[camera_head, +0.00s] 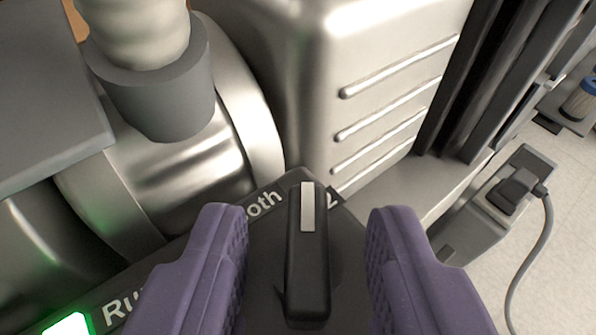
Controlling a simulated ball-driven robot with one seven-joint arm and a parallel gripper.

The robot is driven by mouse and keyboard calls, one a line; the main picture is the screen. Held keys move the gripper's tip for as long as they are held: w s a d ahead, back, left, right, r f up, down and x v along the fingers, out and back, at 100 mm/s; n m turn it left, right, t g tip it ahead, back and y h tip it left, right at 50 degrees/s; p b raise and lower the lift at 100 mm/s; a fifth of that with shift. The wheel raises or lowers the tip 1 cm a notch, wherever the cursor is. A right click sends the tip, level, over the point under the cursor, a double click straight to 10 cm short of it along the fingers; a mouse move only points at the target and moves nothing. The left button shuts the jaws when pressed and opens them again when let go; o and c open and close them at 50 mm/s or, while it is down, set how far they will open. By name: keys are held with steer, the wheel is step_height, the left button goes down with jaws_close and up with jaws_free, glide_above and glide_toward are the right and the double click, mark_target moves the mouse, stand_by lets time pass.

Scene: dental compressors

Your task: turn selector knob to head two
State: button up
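The selector knob (307,262) is a black bar with a pale stripe on its upper end. The striped end points up the picture, between the label ending in "oth" and the "2" label (332,197), which the knob partly borders. My gripper (306,235) is open, with one purple finger on each side of the knob. A gap shows between each finger and the knob, so neither touches it. The dark panel (265,235) carries the knob and its labels; its lower part is hidden by my fingers.
Behind the panel stand a ribbed metal housing (350,90) and a shiny cylinder with a grey collar (155,95). A lit green indicator (68,325) sits at lower left beside "Ru" lettering. A grey box with a plug and cable (505,195) is at right.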

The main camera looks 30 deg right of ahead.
steer(key=shift+w+d, duration=0.15)
steer(key=shift+w, duration=0.05)
jaws_close()
steer(key=p, duration=0.1)
steer(key=m+g+h+p, duration=0.1)
steer(key=p, duration=0.1)
steer(key=shift+w+a+r, duration=0.1)
steer(key=shift+a+r, duration=0.1)
steer(key=shift+a, duration=0.05)
steer(key=shift+d+f+m+g+h+p, duration=0.1)
steer(key=shift+f+m+g+h+p, duration=0.2)
steer(key=shift+m+g+h, duration=0.45)
steer(key=shift+m, duration=0.25)
jaws_free()
